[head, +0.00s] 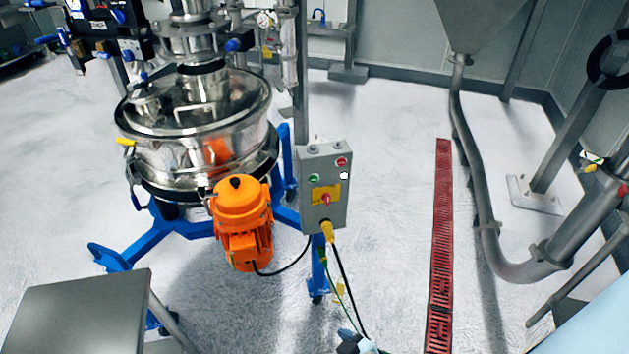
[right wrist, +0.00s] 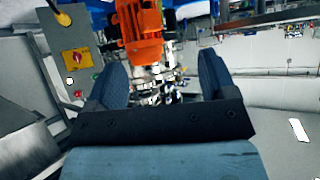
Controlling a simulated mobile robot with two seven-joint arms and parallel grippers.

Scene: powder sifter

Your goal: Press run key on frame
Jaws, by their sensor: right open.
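A grey control box (head: 312,213) stands on a blue post beside the sifter in the head view. Its face carries a green button (head: 314,178) at the upper left, a red button (head: 341,162) at the upper right and a red rotary switch (head: 326,198) on a yellow plate. No key label is readable. My left gripper is in neither view.
The steel sifter (head: 180,155) with an orange motor (head: 242,215) stands left of the box on a blue frame (head: 185,228). Cables hang below the box. A grey table top (head: 80,312) is at lower left. A red floor grate (head: 440,240) and grey pipes (head: 487,225) are at right.

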